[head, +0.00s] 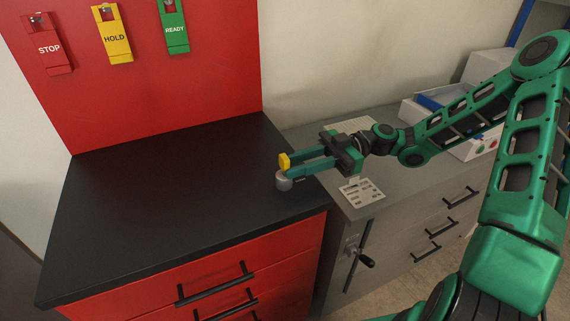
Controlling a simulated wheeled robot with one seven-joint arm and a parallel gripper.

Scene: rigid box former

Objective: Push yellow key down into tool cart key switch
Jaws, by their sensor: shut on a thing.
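The yellow key (284,161) is at the tips of my gripper (287,170), which is shut on it. The key stands directly above the round grey key switch (284,183) on the right part of the cart's black top. The key's lower end is hidden by the fingers, so I cannot tell whether it touches or sits in the switch. My gripper reaches in from the right, nearly level. The tool cart (150,215) has a black top and red body.
A red back panel holds STOP (49,48), HOLD (115,38) and READY (174,28) tags. A grey cabinet (400,220) stands right of the cart, with a slotted plate (361,192) and a white box (455,140) on it. The cart top's left side is clear.

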